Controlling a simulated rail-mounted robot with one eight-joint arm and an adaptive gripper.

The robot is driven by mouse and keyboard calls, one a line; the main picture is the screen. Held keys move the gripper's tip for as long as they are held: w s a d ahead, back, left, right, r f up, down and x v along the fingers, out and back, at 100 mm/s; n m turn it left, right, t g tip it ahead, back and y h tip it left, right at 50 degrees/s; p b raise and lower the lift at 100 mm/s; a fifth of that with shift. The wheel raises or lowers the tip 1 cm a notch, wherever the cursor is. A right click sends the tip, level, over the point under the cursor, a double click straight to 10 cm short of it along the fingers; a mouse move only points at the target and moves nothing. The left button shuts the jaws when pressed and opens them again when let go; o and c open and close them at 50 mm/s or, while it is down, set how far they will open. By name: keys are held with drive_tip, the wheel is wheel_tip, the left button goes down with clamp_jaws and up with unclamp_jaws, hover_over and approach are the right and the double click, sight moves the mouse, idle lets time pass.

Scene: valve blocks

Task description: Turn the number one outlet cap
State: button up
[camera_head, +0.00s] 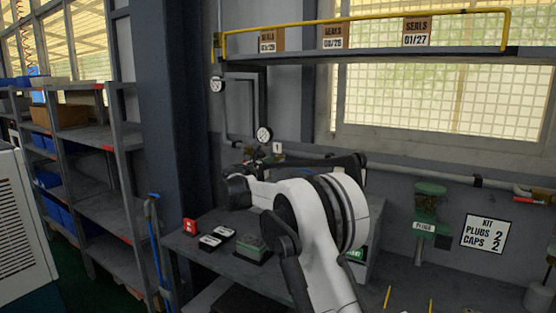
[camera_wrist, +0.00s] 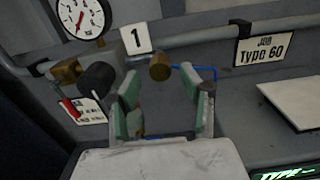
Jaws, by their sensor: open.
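A small brass cap (camera_wrist: 160,67) shows in the wrist view beside a white tag marked 1 (camera_wrist: 135,39). My gripper (camera_wrist: 163,92) is open, with its green-padded fingers apart on the left and right of the view. The cap appears between and just beyond the fingertips. I cannot tell whether either finger touches it. A black knob (camera_wrist: 98,78) and a brass fitting (camera_wrist: 67,70) are left of the cap. In the head view the number 1 tag (camera_head: 277,147) shows behind my arm, and I cannot make out the cap there.
A pressure gauge (camera_wrist: 82,16) and a red handle (camera_wrist: 70,108) are at the left of the wrist view. A thin blue line (camera_wrist: 205,67) runs behind the right finger. The bench (camera_head: 218,272) holds a green block (camera_head: 252,246) and small labels.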

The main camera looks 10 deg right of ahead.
sight(277, 160)
drive_tip(key=shift+x, duration=1.8)
drive_tip(key=shift+c, duration=0.4)
clamp_jaws()
drive_tip(key=shift+m, duration=0.4)
